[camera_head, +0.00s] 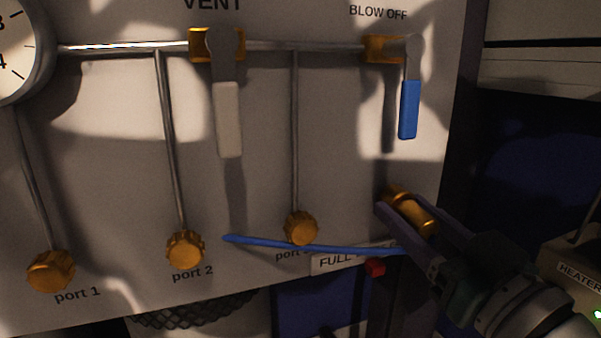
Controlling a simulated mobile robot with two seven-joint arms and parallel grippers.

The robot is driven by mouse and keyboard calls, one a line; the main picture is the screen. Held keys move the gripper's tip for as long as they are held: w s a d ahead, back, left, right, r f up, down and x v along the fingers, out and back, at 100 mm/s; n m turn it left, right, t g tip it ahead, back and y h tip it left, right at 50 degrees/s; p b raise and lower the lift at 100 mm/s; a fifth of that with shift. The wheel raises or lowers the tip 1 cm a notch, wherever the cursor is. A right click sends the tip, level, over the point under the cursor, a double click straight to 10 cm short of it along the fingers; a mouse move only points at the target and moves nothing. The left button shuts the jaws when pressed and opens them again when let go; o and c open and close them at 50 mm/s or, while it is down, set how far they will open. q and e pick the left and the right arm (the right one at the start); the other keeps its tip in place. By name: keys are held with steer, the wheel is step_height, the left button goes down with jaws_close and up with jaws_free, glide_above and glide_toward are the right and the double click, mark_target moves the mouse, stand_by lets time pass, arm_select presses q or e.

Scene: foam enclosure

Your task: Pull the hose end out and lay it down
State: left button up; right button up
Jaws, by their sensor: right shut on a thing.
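My right gripper (397,205) comes in from the lower right. Its fingers are shut on a brass cylindrical fitting (419,214), which looks like the hose end, near the panel's lower right. I cannot tell whether the fitting is seated in a port or free of the panel. My left gripper is not in view.
The grey panel (110,160) carries brass port knobs (185,250), a vent valve with a white handle (228,120), and a blow-off valve with a blue handle (409,109). A red block (375,268) is below the panel. A heater box (575,265) stands at the right.

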mark_target(432, 235)
jaws_close()
steer(key=o, duration=1.2)
jaws_free()
steer(key=shift+c, duration=0.2)
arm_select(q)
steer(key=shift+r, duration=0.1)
arm_select(e)
steer(key=shift+s, duration=0.15)
steer(key=shift+s+d, duration=0.15)
steer(key=shift+s, duration=0.15)
steer(key=p+v, duration=0.3)
steer(key=v, duration=0.4)
steer(key=shift+s+d, duration=0.1)
steer(key=shift+s, duration=0.2)
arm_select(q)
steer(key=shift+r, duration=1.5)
arm_select(e)
steer(key=shift+s+d+f, duration=0.15)
steer(key=shift+s+d, duration=0.1)
steer(key=shift+s, duration=0.4)
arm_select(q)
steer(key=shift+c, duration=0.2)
